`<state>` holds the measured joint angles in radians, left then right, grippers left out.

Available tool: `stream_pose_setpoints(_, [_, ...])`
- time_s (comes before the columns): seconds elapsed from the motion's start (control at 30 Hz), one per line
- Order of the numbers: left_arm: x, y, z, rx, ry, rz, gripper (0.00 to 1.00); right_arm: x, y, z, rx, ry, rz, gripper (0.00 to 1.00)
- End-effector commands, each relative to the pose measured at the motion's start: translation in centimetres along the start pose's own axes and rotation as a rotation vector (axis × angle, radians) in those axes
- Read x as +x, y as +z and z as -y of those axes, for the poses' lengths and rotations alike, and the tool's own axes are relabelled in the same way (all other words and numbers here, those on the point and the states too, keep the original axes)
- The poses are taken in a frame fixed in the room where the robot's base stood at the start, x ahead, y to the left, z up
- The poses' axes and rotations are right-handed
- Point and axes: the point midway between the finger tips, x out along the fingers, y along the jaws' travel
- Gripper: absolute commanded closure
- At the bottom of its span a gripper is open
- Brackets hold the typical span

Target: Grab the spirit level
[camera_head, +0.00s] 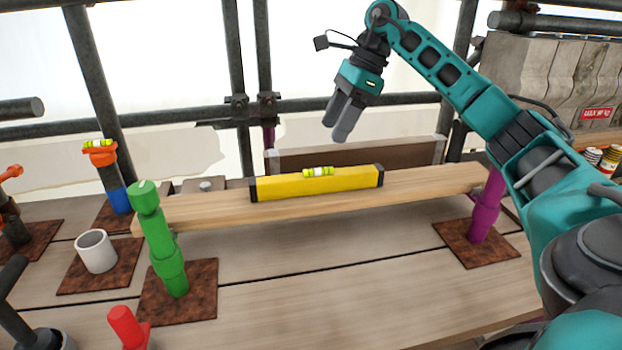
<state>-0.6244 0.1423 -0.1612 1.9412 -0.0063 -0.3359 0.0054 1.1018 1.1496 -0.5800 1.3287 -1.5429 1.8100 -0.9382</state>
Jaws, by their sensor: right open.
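The spirit level is a yellow bar with black ends (340,184). It lies along a light wooden plank (420,189) in the middle of the head view, with a green-yellow vial (317,172) on its top. My right gripper (340,121) is open and empty, fingers pointing down. In the picture it shows above the level and apart from it. My left gripper is not in view.
A green post (165,240) stands at the plank's left and a purple post (486,207) at its right. A white cup (96,251) and an orange-blue post (112,180) stand at left. Scaffold poles (238,80) rise behind.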

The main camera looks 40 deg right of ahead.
Motion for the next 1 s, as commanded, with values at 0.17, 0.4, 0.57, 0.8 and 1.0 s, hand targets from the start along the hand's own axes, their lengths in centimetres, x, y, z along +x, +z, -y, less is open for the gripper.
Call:
stream_pose_setpoints(0.17, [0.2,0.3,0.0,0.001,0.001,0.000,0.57,0.4,-1.3,-0.2,0.008,0.010,-0.040,0.38])
stream_pose_setpoints(0.4, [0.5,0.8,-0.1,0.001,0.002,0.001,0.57,4.9,-1.3,-0.2,0.007,0.011,-0.037,0.38])
stream_pose_setpoints(0.57, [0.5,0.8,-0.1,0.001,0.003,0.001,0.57,6.6,-1.3,-0.2,0.007,0.008,-0.035,0.38])
stream_pose_setpoints(0.8, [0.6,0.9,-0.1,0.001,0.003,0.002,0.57,9.1,-1.4,-0.2,0.008,0.012,-0.034,0.38])
stream_pose_setpoints(1.0, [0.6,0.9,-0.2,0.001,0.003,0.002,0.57,11.7,-1.5,-0.1,0.007,0.009,-0.033,0.38])
